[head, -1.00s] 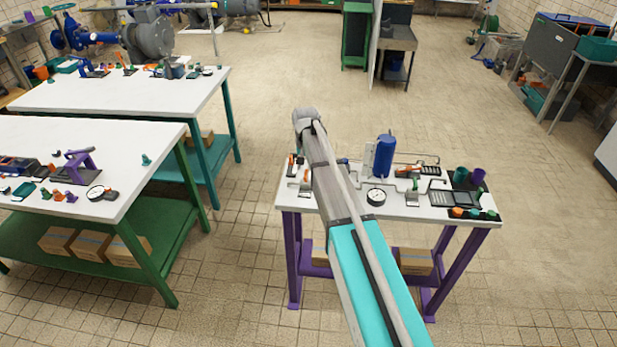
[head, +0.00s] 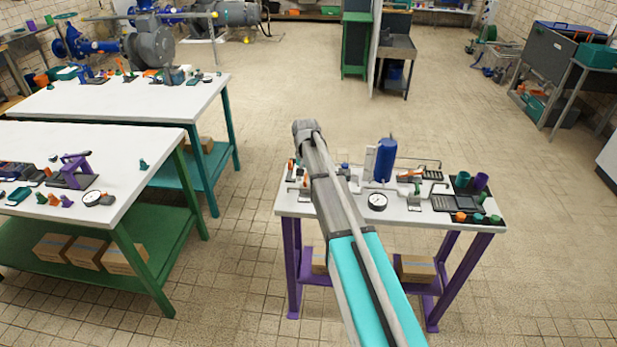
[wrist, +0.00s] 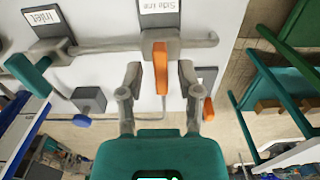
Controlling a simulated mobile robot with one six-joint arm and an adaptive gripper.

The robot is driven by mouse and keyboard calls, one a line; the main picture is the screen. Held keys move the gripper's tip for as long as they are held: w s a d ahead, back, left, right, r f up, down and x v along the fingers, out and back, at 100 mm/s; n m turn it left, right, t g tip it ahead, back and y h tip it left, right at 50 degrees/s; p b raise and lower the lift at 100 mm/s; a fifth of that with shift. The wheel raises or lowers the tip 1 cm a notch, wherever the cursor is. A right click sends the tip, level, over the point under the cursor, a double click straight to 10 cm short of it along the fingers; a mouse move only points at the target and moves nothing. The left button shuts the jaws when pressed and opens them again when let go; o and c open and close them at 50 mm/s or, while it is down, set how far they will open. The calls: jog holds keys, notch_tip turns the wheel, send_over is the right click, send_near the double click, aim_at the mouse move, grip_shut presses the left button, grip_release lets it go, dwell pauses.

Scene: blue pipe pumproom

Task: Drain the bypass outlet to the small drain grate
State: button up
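In the wrist view, my gripper (wrist: 160,74) is open, its two fingers on either side of an orange lever handle (wrist: 161,66). The lever is on a grey pipe fitting under a label that seems to read "Side line" (wrist: 159,8). I cannot tell whether the fingers touch it. A teal lever (wrist: 28,75) is at the left, near the "Inlet" label (wrist: 42,15). In the head view, my arm hides the gripper and part of the pipework on the white table (head: 407,215). Two dark grates show there, a smaller (head: 432,174) and a larger one (head: 450,203). I cannot identify the bypass outlet.
A blue tank (head: 386,160) and a round gauge (head: 377,201) stand on the table. A tray of colored parts (head: 490,213) is at its right end. Another orange handle (wrist: 209,109) is just right of my gripper. White workbenches (head: 80,140) stand at the left. Floor is clear behind the table.

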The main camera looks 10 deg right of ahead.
grip_shut()
jog(key=shift+d, duration=0.5)
jog(key=shift+a, duration=0.3)
